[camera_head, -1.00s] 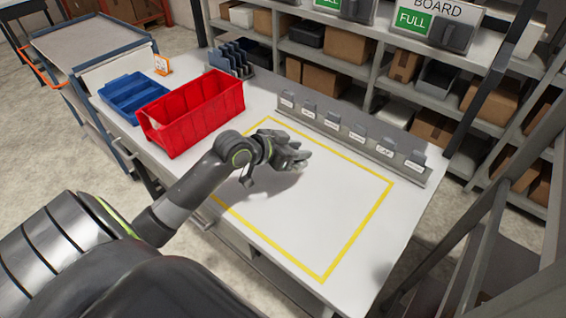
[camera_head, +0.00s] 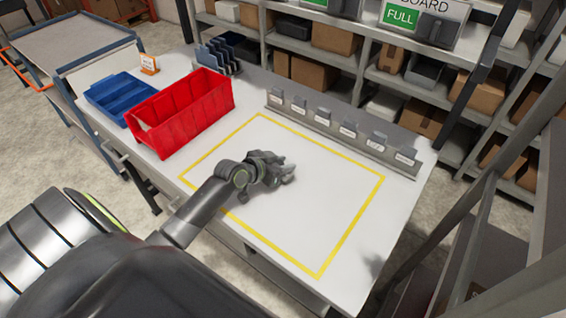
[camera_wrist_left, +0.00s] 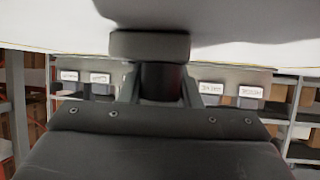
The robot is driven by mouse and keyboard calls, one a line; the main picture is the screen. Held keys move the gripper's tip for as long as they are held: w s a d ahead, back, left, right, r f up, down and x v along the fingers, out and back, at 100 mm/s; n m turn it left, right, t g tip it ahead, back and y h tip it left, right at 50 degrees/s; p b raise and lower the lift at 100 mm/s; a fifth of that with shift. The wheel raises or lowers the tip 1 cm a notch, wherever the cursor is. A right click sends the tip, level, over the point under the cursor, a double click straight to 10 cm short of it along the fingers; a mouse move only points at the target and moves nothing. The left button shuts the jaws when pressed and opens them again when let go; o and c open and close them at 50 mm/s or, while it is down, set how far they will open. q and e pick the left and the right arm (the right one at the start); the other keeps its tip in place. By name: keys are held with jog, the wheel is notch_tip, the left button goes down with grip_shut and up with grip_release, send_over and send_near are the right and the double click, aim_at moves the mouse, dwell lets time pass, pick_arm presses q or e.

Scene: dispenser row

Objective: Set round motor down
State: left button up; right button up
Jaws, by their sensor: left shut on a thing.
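My left gripper (camera_head: 282,171) is low over the white table, inside the yellow outlined area (camera_head: 352,245). It is shut on a dark round motor (camera_wrist_left: 161,83), which shows between the two fingers (camera_wrist_left: 162,88) in the left wrist view. A grey block-like end (camera_wrist_left: 150,45) sits against the motor there. The motor is hard to tell from the gripper in the head view. I cannot tell whether it touches the table. My right gripper is not in view.
A red bin (camera_head: 187,117) and a blue tray (camera_head: 119,98) stand left of the outlined area. A grey rail with several labelled holders (camera_head: 345,138) runs along the back. A blue-grey rack (camera_head: 222,57) stands behind the bin. The outlined area's right part is clear.

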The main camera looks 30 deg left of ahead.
pick_arm(q)
jog(key=o, duration=0.7)
jog(key=shift+f, duration=0.2)
jog(key=shift+c, duration=0.2)
jog(key=o, duration=0.5)
jog(key=shift+r, duration=0.1)
jog(key=shift+c, duration=0.2)
